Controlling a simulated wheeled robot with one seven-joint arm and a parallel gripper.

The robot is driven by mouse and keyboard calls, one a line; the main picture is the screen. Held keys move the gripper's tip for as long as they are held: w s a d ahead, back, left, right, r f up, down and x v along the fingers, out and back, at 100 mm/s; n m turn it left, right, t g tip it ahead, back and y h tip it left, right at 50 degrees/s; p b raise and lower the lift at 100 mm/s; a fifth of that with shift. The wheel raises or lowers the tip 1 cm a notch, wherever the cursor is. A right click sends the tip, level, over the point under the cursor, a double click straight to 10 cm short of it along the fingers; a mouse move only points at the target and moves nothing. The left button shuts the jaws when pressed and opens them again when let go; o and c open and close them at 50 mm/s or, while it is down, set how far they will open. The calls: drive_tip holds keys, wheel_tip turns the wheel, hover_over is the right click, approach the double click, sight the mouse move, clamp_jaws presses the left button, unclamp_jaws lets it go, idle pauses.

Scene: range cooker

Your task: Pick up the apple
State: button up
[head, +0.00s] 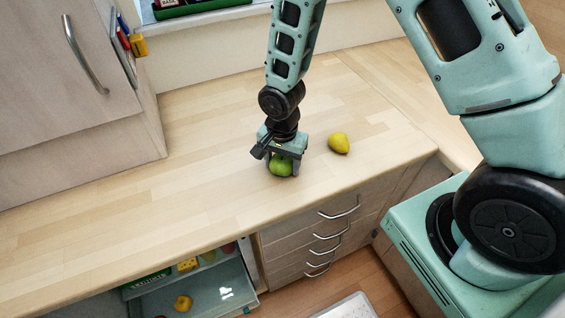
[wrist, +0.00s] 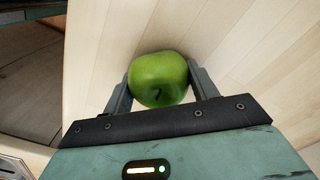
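A green apple (head: 280,167) is on the wooden counter near its front edge, right under my gripper in the head view. My gripper (head: 282,170) points down with its fingers on either side of the apple. In the wrist view the apple (wrist: 159,79) sits between the two fingers (wrist: 160,85), its stem side toward the camera. The fingers look close to or touching its sides; I cannot tell whether they press on it. The apple's underside is hidden, so I cannot tell if it touches the counter.
A yellow fruit (head: 339,143) lies on the counter (head: 200,190) to the right of my gripper. An open lower compartment (head: 190,290) holds food items below the front edge. A cabinet (head: 75,90) stands at the left. The counter's left part is clear.

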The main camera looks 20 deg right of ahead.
sight(282, 157)
drive_tip(key=shift+r, duration=0.15)
wheel_tip(282, 157, up, 10)
drive_tip(key=shift+f+b, duration=0.1)
drive_tip(key=shift+b, duration=0.9)
